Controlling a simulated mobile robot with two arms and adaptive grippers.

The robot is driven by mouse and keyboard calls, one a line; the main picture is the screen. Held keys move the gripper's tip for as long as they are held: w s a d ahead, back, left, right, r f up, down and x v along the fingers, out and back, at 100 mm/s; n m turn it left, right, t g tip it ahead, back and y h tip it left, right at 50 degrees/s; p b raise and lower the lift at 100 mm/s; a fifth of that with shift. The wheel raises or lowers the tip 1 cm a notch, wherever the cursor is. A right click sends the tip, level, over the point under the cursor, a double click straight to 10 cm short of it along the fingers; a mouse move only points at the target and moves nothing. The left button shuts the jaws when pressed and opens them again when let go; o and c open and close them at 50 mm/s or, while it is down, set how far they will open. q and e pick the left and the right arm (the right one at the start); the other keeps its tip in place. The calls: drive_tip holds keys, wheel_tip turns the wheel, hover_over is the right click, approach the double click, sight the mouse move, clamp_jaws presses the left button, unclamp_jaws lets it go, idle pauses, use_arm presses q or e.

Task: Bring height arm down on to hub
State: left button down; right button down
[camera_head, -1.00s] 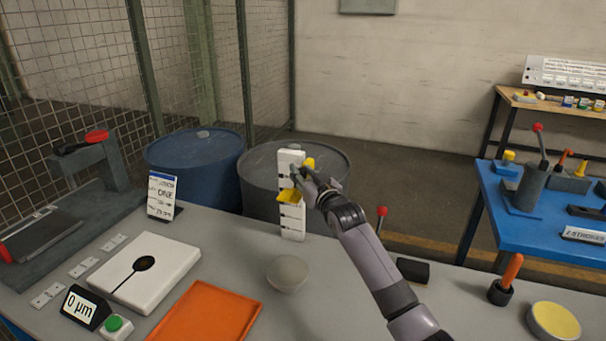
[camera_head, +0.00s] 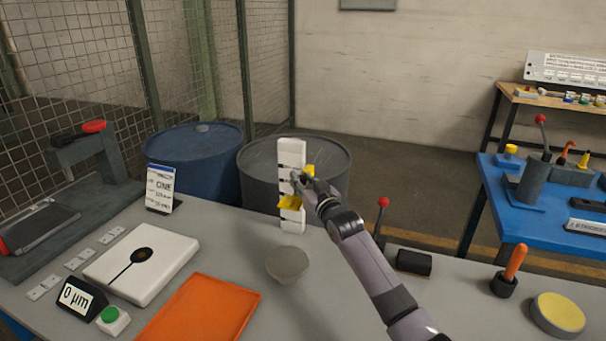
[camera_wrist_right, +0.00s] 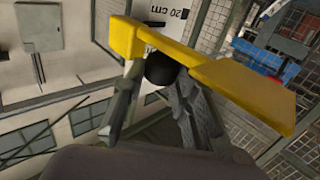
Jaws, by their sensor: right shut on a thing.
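The height arm (camera_head: 290,203) is a yellow piece on a white upright post (camera_head: 292,152) with dark marks, standing at the table's far edge. My right gripper (camera_head: 304,184) is at the post, about midway up. In the right wrist view, its fingers (camera_wrist_right: 160,82) are shut on a black knob (camera_wrist_right: 161,68) under the yellow height arm (camera_wrist_right: 235,90). The wrist view also shows the post's white face (camera_wrist_right: 176,25) with "20 cm" on it. I cannot tell which thing is the hub. My left gripper is not in view.
A grey bowl-shaped piece (camera_head: 287,263) stands on the table in front of the post. An orange tray (camera_head: 205,308), a white plate (camera_head: 142,268) and a "0 µm" display (camera_head: 78,298) lie left. An orange-handled tool (camera_head: 514,264) and a yellow-topped disc (camera_head: 558,314) stand right.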

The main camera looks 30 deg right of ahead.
wheel_tip(320, 180, down, 11)
drive_tip(key=b, duration=0.4)
drive_tip(key=shift+b, duration=0.35)
drive_tip(key=c, duration=1.3)
unclamp_jaws()
drive_tip(key=s, duration=1.2)
drive_tip(key=shift+a, duration=0.3)
